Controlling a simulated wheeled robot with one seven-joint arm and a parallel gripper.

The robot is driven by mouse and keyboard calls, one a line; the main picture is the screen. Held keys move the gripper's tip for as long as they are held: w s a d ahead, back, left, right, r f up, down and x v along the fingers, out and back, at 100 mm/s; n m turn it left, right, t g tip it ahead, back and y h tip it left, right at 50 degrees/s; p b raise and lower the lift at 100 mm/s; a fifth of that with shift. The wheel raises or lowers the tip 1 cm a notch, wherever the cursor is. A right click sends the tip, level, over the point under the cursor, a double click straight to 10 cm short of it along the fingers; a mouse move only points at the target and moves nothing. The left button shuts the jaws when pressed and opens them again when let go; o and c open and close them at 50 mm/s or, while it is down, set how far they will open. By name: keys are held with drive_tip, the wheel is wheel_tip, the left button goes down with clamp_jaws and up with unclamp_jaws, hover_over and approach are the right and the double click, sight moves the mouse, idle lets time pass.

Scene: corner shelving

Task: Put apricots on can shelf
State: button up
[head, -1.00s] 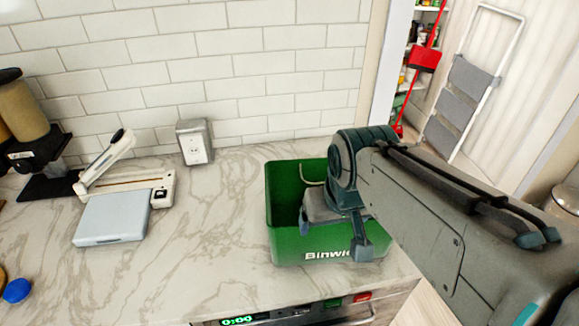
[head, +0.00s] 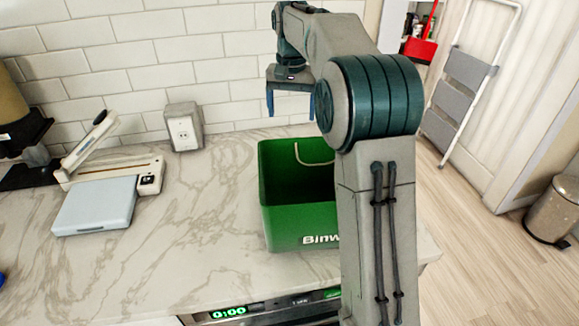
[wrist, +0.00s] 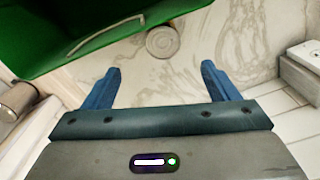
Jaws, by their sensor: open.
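My gripper (head: 291,108) is open and empty, raised above and behind the green bin, in front of the tiled wall. In the wrist view its two blue fingers (wrist: 160,72) are spread wide. A round can top (wrist: 162,41) shows on the marble counter beyond the fingertips, roughly midway between them and apart from both. Its label is not visible, so I cannot tell whether it is the apricots. In the head view this can is not visible.
The green bin (head: 290,226) stands on the counter (head: 190,235), close to the can in the wrist view (wrist: 45,45). A wall outlet (head: 184,130), a white scale-like device (head: 95,205), a folding stepladder (head: 462,90) and a metal trash can (head: 553,212) are around.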

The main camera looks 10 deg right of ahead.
drive_tip(key=f, duration=0.9)
drive_tip(key=w+f, duration=0.1)
drive_tip(key=f, duration=0.4)
drive_tip(key=shift+a+f, duration=0.1)
drive_tip(key=shift+f, duration=0.2)
drive_tip(key=shift+c, duration=0.3)
drive_tip(key=c, duration=1.3)
drive_tip(key=shift+r, duration=0.1)
